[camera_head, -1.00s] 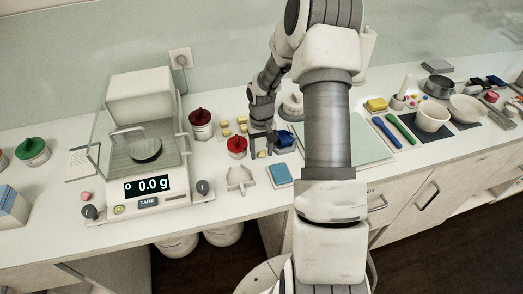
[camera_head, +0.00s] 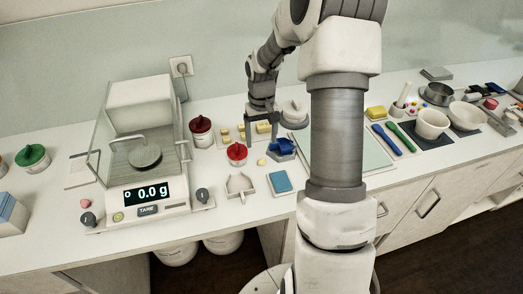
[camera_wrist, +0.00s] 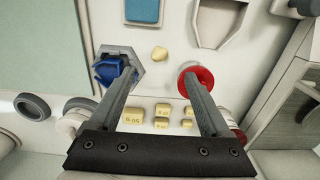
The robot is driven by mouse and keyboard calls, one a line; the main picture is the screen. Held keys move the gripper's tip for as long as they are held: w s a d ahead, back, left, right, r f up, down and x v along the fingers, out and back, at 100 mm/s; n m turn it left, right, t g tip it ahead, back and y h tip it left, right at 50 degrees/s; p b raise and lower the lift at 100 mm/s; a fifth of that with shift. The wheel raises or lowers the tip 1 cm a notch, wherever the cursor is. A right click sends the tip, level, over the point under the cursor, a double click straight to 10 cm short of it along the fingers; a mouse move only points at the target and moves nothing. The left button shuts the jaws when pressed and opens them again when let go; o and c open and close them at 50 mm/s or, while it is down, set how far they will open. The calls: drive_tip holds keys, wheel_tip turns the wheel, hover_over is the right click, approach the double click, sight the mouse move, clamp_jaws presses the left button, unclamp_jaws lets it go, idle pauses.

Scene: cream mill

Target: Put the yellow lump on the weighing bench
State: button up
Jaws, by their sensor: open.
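The yellow lump (camera_head: 261,162) is small and lies on the white counter, between the red-lidded jar (camera_head: 236,153) and the blue scoop (camera_head: 282,147). It also shows in the wrist view (camera_wrist: 159,53), beyond my fingertips. My gripper (camera_head: 262,139) is open and empty above the counter, a little behind the lump and apart from it. In the wrist view my gripper (camera_wrist: 160,76) has its two fingers spread wide. A balance (camera_head: 148,199) reading 0.0 g stands on the counter (camera_head: 228,215) at left. I cannot make out a separate weighing bench.
Several yellow weight blocks (camera_wrist: 161,110) lie behind the lump. A dark red-lidded jar (camera_head: 201,130) stands beside the balance. Bowls and tools crowd the right. Some front counter is bare.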

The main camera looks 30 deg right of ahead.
drive_tip(key=shift+r, duration=1.55)
drive_tip(key=shift+r, duration=0.1)
